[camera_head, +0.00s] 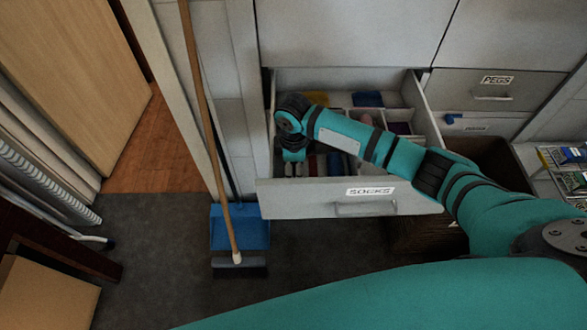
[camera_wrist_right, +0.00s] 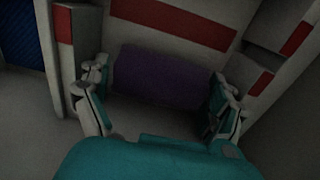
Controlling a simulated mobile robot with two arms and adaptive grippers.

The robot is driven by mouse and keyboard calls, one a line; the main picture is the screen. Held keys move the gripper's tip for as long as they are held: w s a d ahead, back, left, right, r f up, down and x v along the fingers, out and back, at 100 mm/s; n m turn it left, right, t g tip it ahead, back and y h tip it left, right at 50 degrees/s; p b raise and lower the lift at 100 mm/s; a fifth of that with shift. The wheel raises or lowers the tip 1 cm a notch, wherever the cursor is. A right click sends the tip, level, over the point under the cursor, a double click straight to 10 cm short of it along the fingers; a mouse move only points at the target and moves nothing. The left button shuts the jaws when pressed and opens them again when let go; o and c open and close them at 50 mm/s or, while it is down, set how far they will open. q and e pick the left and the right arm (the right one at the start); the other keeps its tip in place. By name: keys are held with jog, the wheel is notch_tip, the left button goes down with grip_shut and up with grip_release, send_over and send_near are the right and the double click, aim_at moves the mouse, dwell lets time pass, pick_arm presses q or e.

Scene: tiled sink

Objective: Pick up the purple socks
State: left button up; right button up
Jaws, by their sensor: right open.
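The purple socks (camera_wrist_right: 160,75) lie as a rolled bundle in a drawer compartment in the right wrist view, between the two open fingers of my right gripper (camera_wrist_right: 160,103). I cannot tell whether the fingers touch them. In the head view my right arm reaches into the open drawer labelled SOCKS (camera_head: 300,197), with the right gripper (camera_head: 292,168) pointing down at its left side. The purple socks cannot be made out there. My left gripper is not in view.
The drawer has dividers and other coloured bundles, including a blue one (camera_head: 367,99) and a yellow one (camera_head: 317,98) at the back. A broom (camera_head: 207,120) and a blue dustpan (camera_head: 240,227) stand left of the drawer. A drawer labelled PEGS (camera_head: 490,92) is to the right.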

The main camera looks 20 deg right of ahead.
jog(key=shift+c, duration=0.2)
jog(key=c, duration=0.9)
jog(key=shift+o, duration=0.2)
jog(key=shift+r, duration=0.1)
